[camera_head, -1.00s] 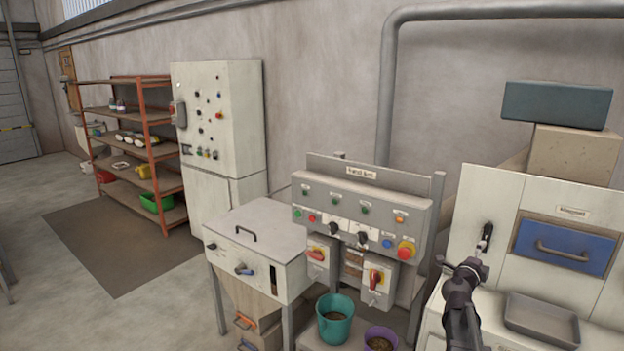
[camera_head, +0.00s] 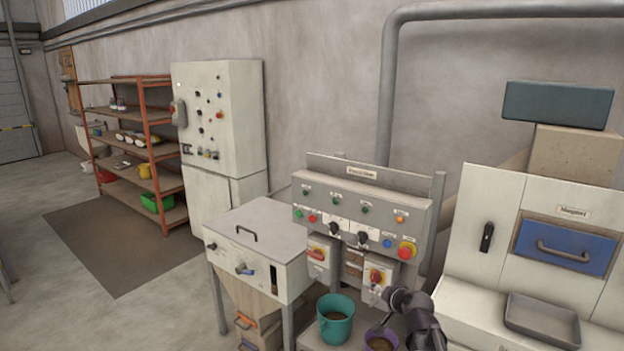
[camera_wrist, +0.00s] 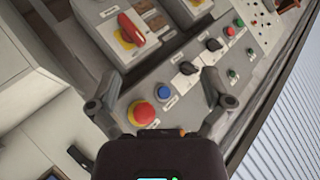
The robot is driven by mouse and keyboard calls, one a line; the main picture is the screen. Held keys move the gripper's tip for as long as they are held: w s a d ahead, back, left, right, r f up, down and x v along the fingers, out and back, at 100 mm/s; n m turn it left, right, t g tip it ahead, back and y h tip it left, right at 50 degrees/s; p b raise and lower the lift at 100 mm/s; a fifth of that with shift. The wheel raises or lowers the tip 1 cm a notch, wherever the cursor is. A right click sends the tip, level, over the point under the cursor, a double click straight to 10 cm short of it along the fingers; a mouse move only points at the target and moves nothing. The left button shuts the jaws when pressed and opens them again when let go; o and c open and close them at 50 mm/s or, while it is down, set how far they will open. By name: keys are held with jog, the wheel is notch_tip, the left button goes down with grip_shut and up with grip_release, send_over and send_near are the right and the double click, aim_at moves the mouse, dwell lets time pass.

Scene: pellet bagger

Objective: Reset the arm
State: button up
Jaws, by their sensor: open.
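My gripper (camera_head: 384,305) is in front of the lower right of the grey control panel (camera_head: 318,190), near its right red-and-yellow switch box and above the purple bucket (camera_head: 380,343). In the wrist view my gripper (camera_wrist: 160,86) has its two fingers spread wide, with nothing between them but the panel face behind. The red emergency button (camera_wrist: 141,114) and a blue button (camera_wrist: 164,92) show between the fingers. Two black knobs and a red rotary switch (camera_wrist: 130,29) lie beyond them. I cannot tell how far the fingertips are from the panel.
A teal bucket (camera_head: 335,320) stands below the panel, left of my gripper. A white cabinet with a black handle (camera_head: 487,238), a blue drawer (camera_head: 565,246) and a grey tray (camera_head: 541,322) is at the right. A white hopper box (camera_head: 255,250) stands left. Open floor lies far left.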

jog(key=s+a+f+n+g+h, duration=0.1)
jog(key=s+f+g, duration=0.3)
jog(key=s, duration=0.6)
jog(key=s+a+f+n+g+h, duration=0.1)
jog(key=s+f+n+g+h, duration=0.1)
jog(key=s+f+n+g, duration=0.2)
jog(key=s+f+g, duration=0.1)
jog(key=s+g, duration=0.2)
jog(key=s, duration=0.3)
jog(key=shift+s+a+f+h, duration=0.2)
jog(key=shift+s+a+h, duration=0.1)
jog(key=shift+a, duration=0.1)
